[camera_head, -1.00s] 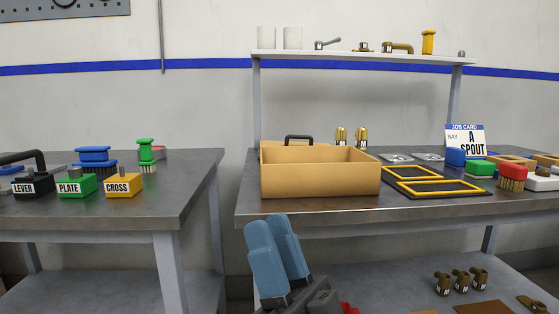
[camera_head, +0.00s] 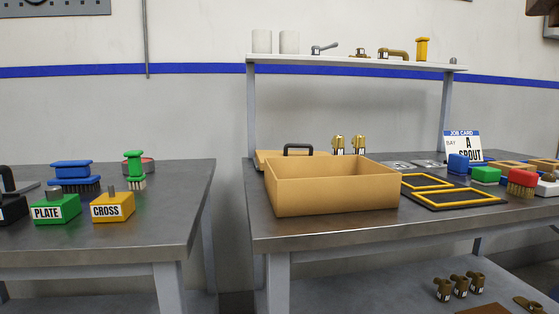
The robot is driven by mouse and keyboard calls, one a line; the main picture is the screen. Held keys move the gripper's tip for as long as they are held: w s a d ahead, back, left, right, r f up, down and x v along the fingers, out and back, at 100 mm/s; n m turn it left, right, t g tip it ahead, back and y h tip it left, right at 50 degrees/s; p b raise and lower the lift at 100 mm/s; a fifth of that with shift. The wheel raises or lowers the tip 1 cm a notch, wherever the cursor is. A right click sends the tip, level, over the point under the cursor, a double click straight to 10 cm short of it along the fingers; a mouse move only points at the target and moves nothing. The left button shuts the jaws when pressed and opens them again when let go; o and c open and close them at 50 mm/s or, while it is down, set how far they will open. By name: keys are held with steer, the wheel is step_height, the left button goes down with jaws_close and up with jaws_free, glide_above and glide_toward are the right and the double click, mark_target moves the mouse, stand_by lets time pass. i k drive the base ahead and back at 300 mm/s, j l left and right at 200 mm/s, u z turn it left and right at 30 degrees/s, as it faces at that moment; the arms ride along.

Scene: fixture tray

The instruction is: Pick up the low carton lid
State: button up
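The low carton lid (camera_head: 262,158) is tan and lies on the right bench behind the open carton. Only its left part and back edge show. A black handle (camera_head: 298,147) stands up above it. The tan carton (camera_head: 335,194) is open at the top, sits near the bench's front edge, and hides most of the lid. My gripper is not in view.
The right bench (camera_head: 420,222) also bears two brass fittings (camera_head: 348,145) behind the carton and yellow-framed black trays (camera_head: 455,198) to its right. A shelf (camera_head: 350,64) spans above. A gap separates the left bench (camera_head: 150,225).

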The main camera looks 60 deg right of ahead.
mark_target(260, 155)
steer(key=i+z, duration=0.25)
steer(key=z, duration=0.2)
steer(key=i+j+z, duration=0.15)
steer(key=z, duration=0.35)
steer(key=i+j, duration=0.05)
steer(key=i, duration=0.05)
